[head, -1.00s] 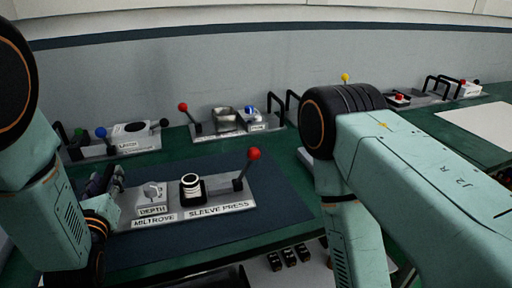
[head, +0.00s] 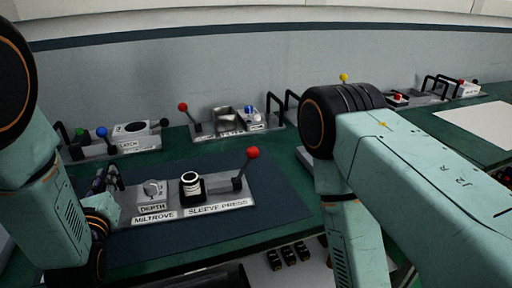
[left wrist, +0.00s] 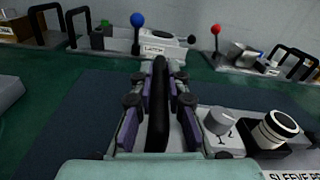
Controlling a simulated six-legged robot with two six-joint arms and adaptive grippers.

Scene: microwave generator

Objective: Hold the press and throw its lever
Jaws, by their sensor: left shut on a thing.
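The sleeve press (head: 220,203) is a grey plate on the dark blue mat, labelled MILTROVE and SLEEVE PRESS. It carries a depth knob (head: 152,188), a black-and-white sleeve holder (head: 191,185) and a lever with a red ball (head: 252,152), which leans up and to the right. My left gripper (head: 106,180) is at the plate's left end. In the left wrist view, my left gripper (left wrist: 158,90) is shut on the black handle (left wrist: 158,120), which stands between its fingers. My right arm fills the right of the head view; its gripper is out of view.
Behind the press stand a latch unit (head: 135,137) with a blue-ball lever and another unit (head: 222,127) with a red-ball lever. More units with black handles (head: 440,90) stand at the back right. The dark blue mat (head: 275,215) is clear right of the press.

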